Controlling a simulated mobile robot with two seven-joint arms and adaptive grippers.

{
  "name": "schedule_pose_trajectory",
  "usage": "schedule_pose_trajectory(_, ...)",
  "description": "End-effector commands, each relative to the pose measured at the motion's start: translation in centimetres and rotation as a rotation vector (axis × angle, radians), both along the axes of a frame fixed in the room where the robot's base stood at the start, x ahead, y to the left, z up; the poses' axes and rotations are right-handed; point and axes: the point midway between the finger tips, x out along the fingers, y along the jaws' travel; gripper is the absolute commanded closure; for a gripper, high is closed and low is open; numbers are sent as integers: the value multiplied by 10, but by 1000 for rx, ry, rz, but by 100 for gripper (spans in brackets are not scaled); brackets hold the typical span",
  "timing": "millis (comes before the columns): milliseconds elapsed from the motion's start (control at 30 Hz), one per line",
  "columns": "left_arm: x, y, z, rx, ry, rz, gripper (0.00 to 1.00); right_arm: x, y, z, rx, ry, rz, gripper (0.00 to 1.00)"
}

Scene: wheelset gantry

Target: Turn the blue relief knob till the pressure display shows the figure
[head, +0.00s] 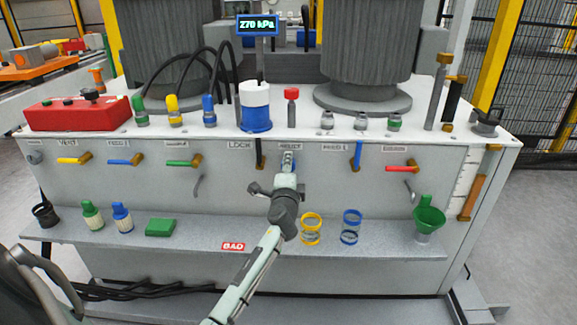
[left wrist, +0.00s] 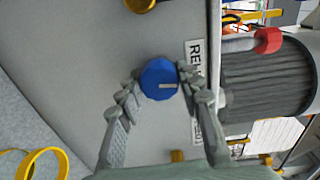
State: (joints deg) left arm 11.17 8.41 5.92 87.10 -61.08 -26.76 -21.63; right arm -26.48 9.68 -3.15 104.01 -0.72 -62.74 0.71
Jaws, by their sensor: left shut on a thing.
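The pressure display (head: 257,25) stands on a post at the top of the bench and reads 270 kPa. My left gripper (head: 287,170) reaches the middle of the bench's front panel, under a small label. In the left wrist view the blue relief knob (left wrist: 157,77) sits between the fingers of my left gripper (left wrist: 152,92), which are shut on it from both sides. A pale mark on the knob points to the right in that view. In the head view the gripper mostly hides the knob. My right gripper is not in view.
Coloured valve levers flank the knob, including a blue one (head: 357,155) to its right and a green one (head: 183,163) to its left. The shelf below holds yellow (head: 311,228) and blue (head: 350,227) rings and a green funnel (head: 428,217). A red-capped part (head: 291,94) stands above.

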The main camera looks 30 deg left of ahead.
Motion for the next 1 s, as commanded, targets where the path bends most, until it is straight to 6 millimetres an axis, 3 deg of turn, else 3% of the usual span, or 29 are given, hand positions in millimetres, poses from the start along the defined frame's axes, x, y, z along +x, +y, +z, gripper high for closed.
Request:
schedule_pose_trajectory(367,0,0,-1,3,4,0,94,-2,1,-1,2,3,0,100)
schedule_pose_trajectory(400,0,0,-1,3,4,0,64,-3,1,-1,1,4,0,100)
schedule_pose_trajectory(567,0,0,-1,2,4,0,44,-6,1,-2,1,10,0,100)
schedule_pose_trajectory(867,-1,-1,0,3,3,0,44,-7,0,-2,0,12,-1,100)
schedule_pose_trajectory(1000,-10,-7,-1,2,3,-1,44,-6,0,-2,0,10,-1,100)
